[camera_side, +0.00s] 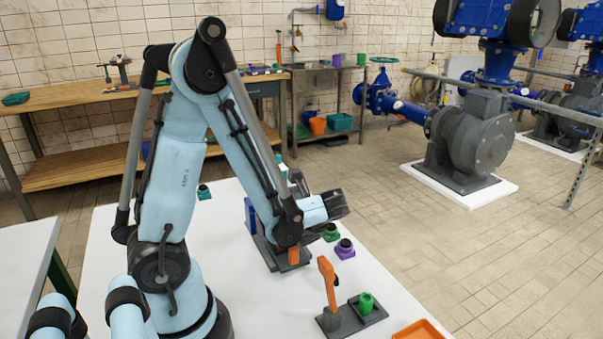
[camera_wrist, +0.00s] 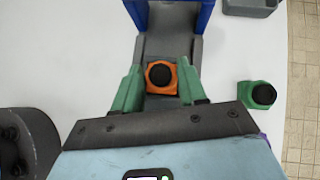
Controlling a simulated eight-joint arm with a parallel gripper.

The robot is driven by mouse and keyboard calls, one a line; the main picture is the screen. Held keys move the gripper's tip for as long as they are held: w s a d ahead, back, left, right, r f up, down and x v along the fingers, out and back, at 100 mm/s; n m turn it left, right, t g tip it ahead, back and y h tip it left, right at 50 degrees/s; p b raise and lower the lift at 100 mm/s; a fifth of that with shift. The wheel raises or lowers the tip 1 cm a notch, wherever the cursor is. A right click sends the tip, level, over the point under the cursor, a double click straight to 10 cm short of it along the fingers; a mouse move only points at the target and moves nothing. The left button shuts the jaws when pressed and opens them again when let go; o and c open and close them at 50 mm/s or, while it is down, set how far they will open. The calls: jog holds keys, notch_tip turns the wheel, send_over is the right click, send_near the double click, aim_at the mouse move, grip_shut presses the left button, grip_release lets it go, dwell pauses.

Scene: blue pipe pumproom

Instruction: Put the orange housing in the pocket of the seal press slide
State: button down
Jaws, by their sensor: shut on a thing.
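The orange housing (camera_wrist: 160,78), with a round black top, sits between the green fingers of my gripper (camera_wrist: 159,82) in the wrist view. Both fingers close on its sides. It is over the near end of the grey seal press slide (camera_wrist: 168,47), which runs up between the blue walls of the press (camera_wrist: 208,14). In the side view the orange housing (camera_side: 293,255) shows low at the grey press base (camera_side: 269,254), below my wrist. My fingers are mostly hidden there. The pocket is covered by the housing and fingers, so I cannot tell whether the housing is seated.
A green housing (camera_wrist: 257,95) stands right of the slide; a purple housing (camera_side: 345,249) is near it. A fixture with an orange lever (camera_side: 328,283) holds a green part (camera_side: 366,302). An orange tray (camera_side: 421,331) lies at the front edge. A teal housing (camera_side: 204,192) stands behind.

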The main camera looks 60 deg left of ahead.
jog(key=shift+f, duration=0.1)
jog(key=c, duration=0.6)
grip_release()
jog(key=w+d+r+n+t+h, duration=0.1)
jog(key=d+r+n+t+h, duration=0.2)
jog(key=d+n, duration=0.1)
jog(key=w+d+r+n+t+h, duration=0.2)
jog(key=d+r+n+t+h, duration=0.1)
jog(key=d+r+n, duration=0.1)
jog(key=w+d+r+n+t+h, duration=0.1)
jog(key=d+r+n+t+h, duration=0.1)
jog(key=d+n, duration=0.4)
jog(key=shift+w+r+n+t+h, duration=0.4)
jog(key=shift+r+n+t, duration=0.2)
jog(key=shift+r+t, duration=0.15)
